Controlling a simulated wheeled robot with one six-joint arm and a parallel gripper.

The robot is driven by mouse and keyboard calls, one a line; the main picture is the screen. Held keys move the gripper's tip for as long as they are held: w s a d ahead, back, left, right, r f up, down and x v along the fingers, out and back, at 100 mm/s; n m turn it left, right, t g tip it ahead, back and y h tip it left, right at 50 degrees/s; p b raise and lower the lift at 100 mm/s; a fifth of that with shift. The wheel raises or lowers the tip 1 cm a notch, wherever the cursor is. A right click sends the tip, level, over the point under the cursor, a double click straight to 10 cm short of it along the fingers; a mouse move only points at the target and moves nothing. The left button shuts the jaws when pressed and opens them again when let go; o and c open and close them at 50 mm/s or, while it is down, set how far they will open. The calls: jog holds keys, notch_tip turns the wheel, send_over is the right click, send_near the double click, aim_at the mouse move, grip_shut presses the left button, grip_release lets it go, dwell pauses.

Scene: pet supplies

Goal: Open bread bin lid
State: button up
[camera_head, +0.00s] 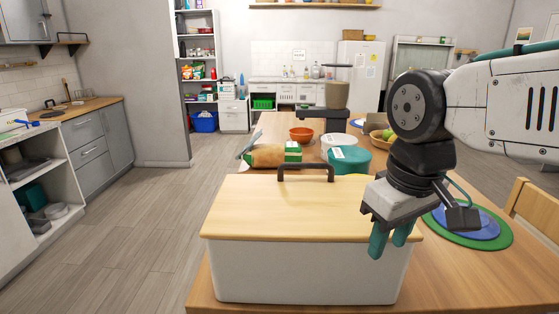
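The bread bin (310,272) is a white box near the front left end of the wooden table. Its light wooden lid (265,210) lies flat on top and looks closed. A dark arched handle (306,168) stands up at the lid's far side. My gripper (391,240) points down with its teal fingers over the right end of the bin, right of and nearer than the handle. The fingers are a little apart with nothing seen between them. Whether they touch the lid cannot be told.
Behind the bin stand a teal tub (350,161), a brown bag (266,155), an orange bowl (301,134) and a blender (337,100). A blue and green round mat (500,235) lies at the right. A chair (535,212) stands at the table's right edge.

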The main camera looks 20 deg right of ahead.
jog(key=w+a+r+n, duration=0.1)
jog(key=w+r+n, duration=0.6)
jog(key=w, duration=0.6)
jog(key=n, duration=0.5)
send_near(308, 164)
jog(key=shift+t, duration=0.3)
jog(key=f, duration=0.5)
jog(key=w+f, duration=0.1)
jog(key=f, duration=0.2)
jog(key=shift+d, duration=0.1)
grip_shut()
